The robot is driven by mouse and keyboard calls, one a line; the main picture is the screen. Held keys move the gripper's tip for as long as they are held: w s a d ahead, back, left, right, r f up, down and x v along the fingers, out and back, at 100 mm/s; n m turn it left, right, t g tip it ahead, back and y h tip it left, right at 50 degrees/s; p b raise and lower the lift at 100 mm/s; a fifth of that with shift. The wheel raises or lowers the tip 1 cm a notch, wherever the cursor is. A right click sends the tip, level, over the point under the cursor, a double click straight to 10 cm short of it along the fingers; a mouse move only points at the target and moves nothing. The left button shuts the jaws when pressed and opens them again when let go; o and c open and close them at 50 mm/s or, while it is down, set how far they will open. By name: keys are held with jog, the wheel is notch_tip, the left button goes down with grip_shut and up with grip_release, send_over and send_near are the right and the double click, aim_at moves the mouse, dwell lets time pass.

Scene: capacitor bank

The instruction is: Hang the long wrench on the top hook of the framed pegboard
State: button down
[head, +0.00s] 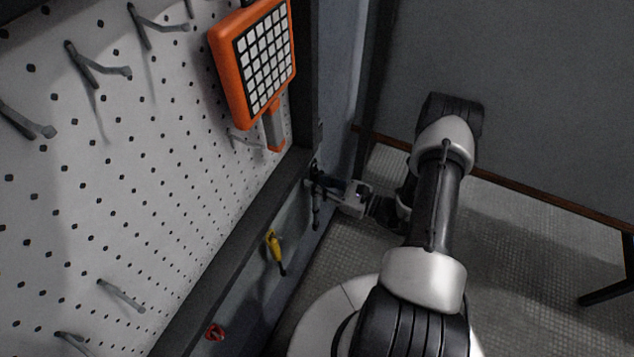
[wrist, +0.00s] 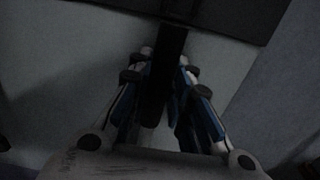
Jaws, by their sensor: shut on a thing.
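My gripper (head: 324,184) is low at the right end of the framed pegboard, beside the dark frame's lower corner. In the wrist view its two blue-padded fingers (wrist: 163,72) are closed on a long dark bar, which I take to be the long wrench (wrist: 172,42). In the head view a thin dark upright piece of the wrench (head: 316,214) shows at the fingertips; its ends are not clear. The pegboard (head: 170,180) fills the left of the head view. Grey hooks stick out of it, including one empty hook (head: 95,66). I cannot tell which hook is the top one.
An orange-framed panel with a white grid (head: 255,60) hangs on the pegboard near its right edge. Below the frame are a yellow-handled tool (head: 275,250) and a small red item (head: 214,332). Open floor (head: 520,230) lies to the right of my arm.

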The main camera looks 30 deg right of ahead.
jog(key=shift+r, duration=0.1)
jog(key=shift+s+d+r, duration=0.1)
jog(key=shift+s+r, duration=0.05)
jog(key=shift+r, duration=0.2)
jog(key=shift+d+r+p, duration=0.1)
jog(key=shift+p, duration=0.2)
jog(key=b+v, duration=0.1)
jog(key=v, duration=1.2)
jog(key=shift+r, duration=0.25)
jog(key=shift+r, duration=0.1)
dwell(1.1)
